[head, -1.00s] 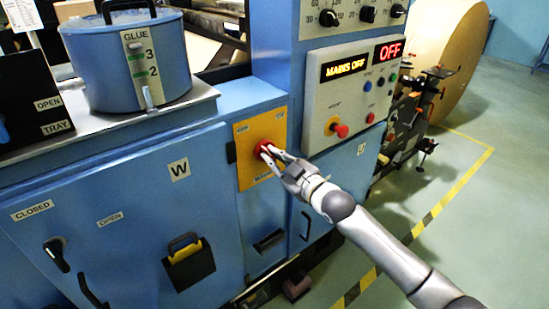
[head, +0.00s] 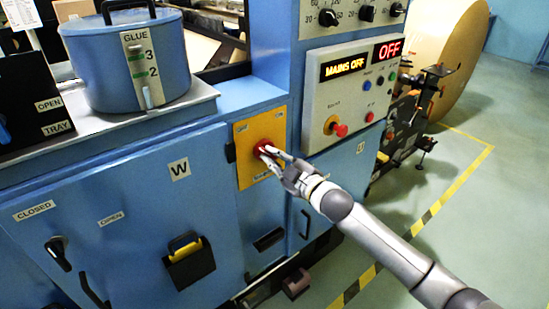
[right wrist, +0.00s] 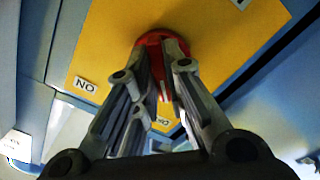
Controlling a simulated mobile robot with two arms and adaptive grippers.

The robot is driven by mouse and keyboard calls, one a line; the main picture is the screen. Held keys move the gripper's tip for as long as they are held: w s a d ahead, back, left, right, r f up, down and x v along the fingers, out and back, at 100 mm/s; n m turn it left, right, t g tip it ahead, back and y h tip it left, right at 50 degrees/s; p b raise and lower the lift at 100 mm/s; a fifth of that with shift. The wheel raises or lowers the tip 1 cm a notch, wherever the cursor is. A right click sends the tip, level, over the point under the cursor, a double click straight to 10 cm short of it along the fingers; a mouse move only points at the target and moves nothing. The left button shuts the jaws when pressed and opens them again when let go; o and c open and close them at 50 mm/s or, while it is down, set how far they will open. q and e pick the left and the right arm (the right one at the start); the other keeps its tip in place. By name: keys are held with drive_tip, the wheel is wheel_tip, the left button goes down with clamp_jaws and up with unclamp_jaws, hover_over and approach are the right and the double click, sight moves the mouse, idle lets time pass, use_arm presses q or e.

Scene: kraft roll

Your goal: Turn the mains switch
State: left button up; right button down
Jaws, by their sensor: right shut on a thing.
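The mains switch is a red rotary knob (head: 264,148) on a yellow plate (head: 246,176) on the blue machine front. In the right wrist view the red knob (right wrist: 156,38) sits on the yellow plate (right wrist: 100,45), with a small label reading ON at its left. My right gripper (head: 270,151) is shut on the red knob; its two fingers (right wrist: 163,62) lie on either side of the knob's grip, which they partly hide. The display (head: 346,66) above right reads MAINS OFF, and a red one (head: 388,49) reads OFF. My left gripper is not in view.
A grey control panel (head: 317,110) with a red mushroom button (head: 340,130) is close to the right of the plate. A blue glue pot (head: 128,62) stands on the ledge at left. Cabinet handles (head: 57,253) stick out below. Open floor lies at right.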

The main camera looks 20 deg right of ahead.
drive_tip(key=c, duration=1.5)
unclamp_jaws()
drive_tip(key=shift+s, duration=0.1)
drive_tip(key=v, duration=1.1)
drive_tip(key=shift+s+d, duration=0.15)
drive_tip(key=shift+s, duration=0.25)
drive_tip(key=s+d+f+m+g+h, duration=0.1)
drive_tip(key=d+f+m+g+h, duration=0.2)
drive_tip(key=f, duration=0.9)
drive_tip(key=d+f+m+h, duration=0.2)
drive_tip(key=d+f, duration=0.3)
drive_tip(key=f, duration=0.7)
drive_tip(key=s+f+m+g+h, duration=0.1)
drive_tip(key=s+f+g, duration=0.1)
drive_tip(key=s+f, duration=0.45)
drive_tip(key=s+f+m+g, duration=0.2)
drive_tip(key=s+f, duration=0.1)
drive_tip(key=f, duration=0.7)
drive_tip(key=s+a+f+m+g, duration=0.25)
drive_tip(key=s+f+g, duration=0.25)
drive_tip(key=s+f, duration=1.25)
drive_tip(key=s+a+f+g, duration=0.2)
drive_tip(key=s+a, duration=0.1)
drive_tip(key=s, duration=0.7)
drive_tip(key=s+a+f+g, duration=0.2)
drive_tip(key=s+a+f, duration=0.1)
drive_tip(key=s, duration=0.7)
drive_tip(key=shift+a, duration=0.35)
